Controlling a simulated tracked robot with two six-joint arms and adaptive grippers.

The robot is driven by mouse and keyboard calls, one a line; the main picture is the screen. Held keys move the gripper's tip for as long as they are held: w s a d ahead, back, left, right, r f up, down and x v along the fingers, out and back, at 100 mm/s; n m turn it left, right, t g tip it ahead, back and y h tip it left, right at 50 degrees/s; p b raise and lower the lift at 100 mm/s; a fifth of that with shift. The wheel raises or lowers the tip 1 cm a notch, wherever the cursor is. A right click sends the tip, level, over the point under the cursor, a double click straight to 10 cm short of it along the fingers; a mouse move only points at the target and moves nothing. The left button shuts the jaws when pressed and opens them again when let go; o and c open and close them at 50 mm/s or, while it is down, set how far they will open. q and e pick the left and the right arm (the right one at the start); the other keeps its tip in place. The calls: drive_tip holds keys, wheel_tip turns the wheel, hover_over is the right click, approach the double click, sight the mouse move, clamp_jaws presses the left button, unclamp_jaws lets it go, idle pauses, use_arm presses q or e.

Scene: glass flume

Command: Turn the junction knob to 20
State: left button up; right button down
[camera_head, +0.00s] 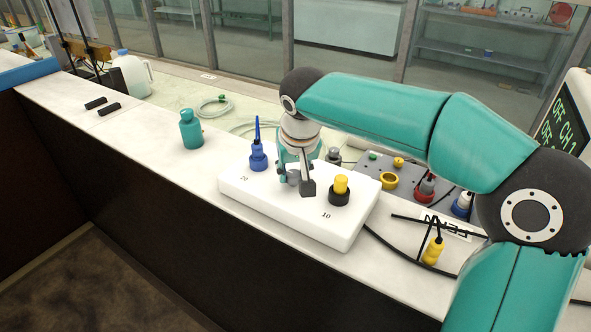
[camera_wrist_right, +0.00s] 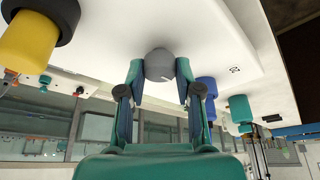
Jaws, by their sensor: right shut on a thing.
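The white junction box (camera_head: 285,212) lies on the bench top, with a mark that reads 10 near its front right and another small mark at its left end, hard to read. The grey round knob (camera_wrist_right: 159,64) is on the box between the two plugs. It has a short light line on it in the wrist view. My right gripper (camera_wrist_right: 159,78) is shut on the knob, one finger at each side. In the head view the gripper (camera_head: 297,178) largely hides the knob. My left gripper is not in view.
A blue plug (camera_head: 258,157) and a yellow plug (camera_head: 341,186) in a black socket stand on the box at either side of the gripper. A teal bottle (camera_head: 191,130) stands left. A grey panel (camera_head: 405,178) with coloured sockets and cables lies behind right.

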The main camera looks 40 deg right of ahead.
drive_tip(key=shift+w+r, duration=0.1)
drive_tip(key=shift+r, duration=0.05)
drive_tip(key=c, duration=0.8)
unclamp_jaws()
drive_tip(key=v, duration=1.1)
drive_tip(key=shift+s+a+r, duration=0.1)
drive_tip(key=shift+s+r, duration=0.15)
drive_tip(key=shift+r, duration=0.05)
